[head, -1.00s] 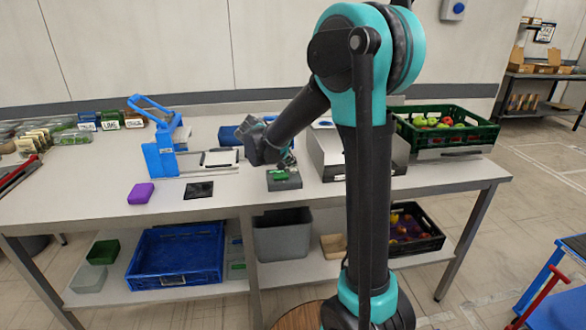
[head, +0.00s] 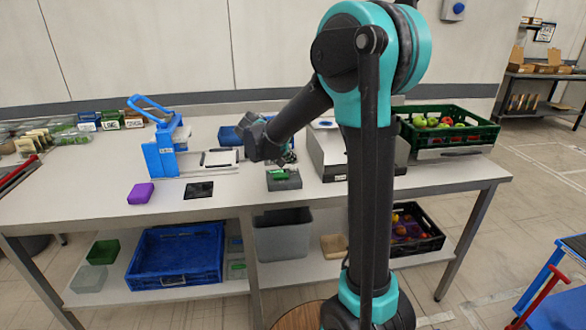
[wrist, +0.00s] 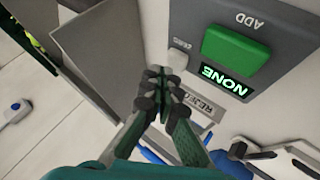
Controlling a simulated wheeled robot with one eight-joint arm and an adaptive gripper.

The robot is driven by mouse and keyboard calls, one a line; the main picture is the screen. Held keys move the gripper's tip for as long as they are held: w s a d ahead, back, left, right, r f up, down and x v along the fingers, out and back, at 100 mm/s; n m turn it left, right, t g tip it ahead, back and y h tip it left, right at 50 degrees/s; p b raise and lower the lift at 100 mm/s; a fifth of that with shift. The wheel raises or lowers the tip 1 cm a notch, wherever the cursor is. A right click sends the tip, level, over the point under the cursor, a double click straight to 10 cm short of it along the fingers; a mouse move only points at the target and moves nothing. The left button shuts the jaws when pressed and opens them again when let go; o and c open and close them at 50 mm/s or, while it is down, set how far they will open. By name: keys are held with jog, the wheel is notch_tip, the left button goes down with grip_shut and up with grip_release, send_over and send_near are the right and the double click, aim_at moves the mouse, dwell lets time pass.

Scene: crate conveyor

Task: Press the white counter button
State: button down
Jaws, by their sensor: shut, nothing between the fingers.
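The counter (head: 284,181) is a dark grey box on the bench with a green button on top. In the wrist view the counter (wrist: 292,25) shows a large green button (wrist: 236,50) marked ADD and a display (wrist: 225,80) reading NONE. The small white button (wrist: 180,57) sits beside the green one, with a blurred label next to it. My gripper (wrist: 166,80) is shut and empty, its fingertips close beside the white button, overlapping its edge in this view. I cannot tell whether they touch. In the head view my gripper (head: 284,158) is just above the counter's back.
A grey scale-like box (head: 335,170) stands close to the right of the counter. A green crate of fruit (head: 480,132) is farther right. A blue stand (head: 158,157), a purple block (head: 141,193) and a black pad (head: 199,190) lie to the left. The front bench strip is clear.

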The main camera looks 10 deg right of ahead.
aim_at(292, 168)
jog(key=shift+r, duration=0.25)
jog(key=shift+r, duration=2.5)
